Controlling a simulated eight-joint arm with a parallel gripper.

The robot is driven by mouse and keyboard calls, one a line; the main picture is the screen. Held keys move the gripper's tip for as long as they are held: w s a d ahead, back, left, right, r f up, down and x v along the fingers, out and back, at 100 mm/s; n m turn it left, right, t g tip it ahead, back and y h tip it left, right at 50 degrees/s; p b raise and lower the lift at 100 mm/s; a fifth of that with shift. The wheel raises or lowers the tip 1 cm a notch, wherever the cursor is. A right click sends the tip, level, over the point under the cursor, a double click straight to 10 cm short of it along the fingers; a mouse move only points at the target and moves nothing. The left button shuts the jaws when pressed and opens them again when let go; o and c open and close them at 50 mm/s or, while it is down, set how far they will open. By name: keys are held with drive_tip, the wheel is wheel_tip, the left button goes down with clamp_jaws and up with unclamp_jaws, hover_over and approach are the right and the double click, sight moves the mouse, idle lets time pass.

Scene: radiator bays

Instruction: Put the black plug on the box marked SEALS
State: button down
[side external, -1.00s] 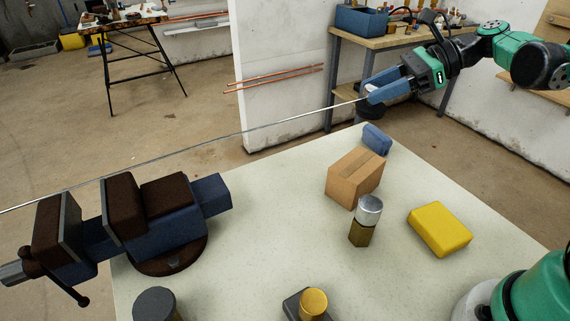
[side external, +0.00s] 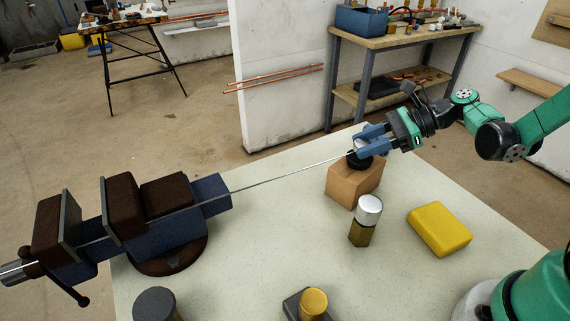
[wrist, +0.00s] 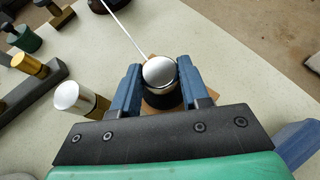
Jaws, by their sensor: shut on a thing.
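My gripper (side external: 372,146) is shut on the black plug (side external: 360,162), which has a shiny silver top. In the wrist view the plug (wrist: 162,90) sits upright between the blue fingers (wrist: 163,93). A long thin metal rod (side external: 285,177) runs from beside the plug toward the lower left. The brown cardboard box (side external: 352,187) is directly below the plug; in the wrist view only slivers of it show around the plug. I cannot tell whether the plug touches the box top. No SEALS marking is readable.
A silver-capped brass fitting (side external: 364,222) stands just in front of the box. A yellow block (side external: 440,229) lies to its right. A large vise (side external: 150,222) is at the left, with the rod passing across it.

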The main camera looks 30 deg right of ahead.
drive_tip(key=shift+c, duration=2.1)
unclamp_jaws()
drive_tip(key=shift+f, duration=0.1)
drive_tip(key=shift+d+r, duration=0.1)
drive_tip(key=shift+r, duration=0.1)
drive_tip(key=v, duration=1.1)
drive_tip(key=s+a+n+h, duration=0.1)
drive_tip(key=a+n+h, duration=0.4)
drive_tip(key=n, duration=0.7)
drive_tip(key=a+n+h, duration=0.5)
drive_tip(key=n, duration=0.7)
drive_tip(key=shift+s+f+t, duration=0.4)
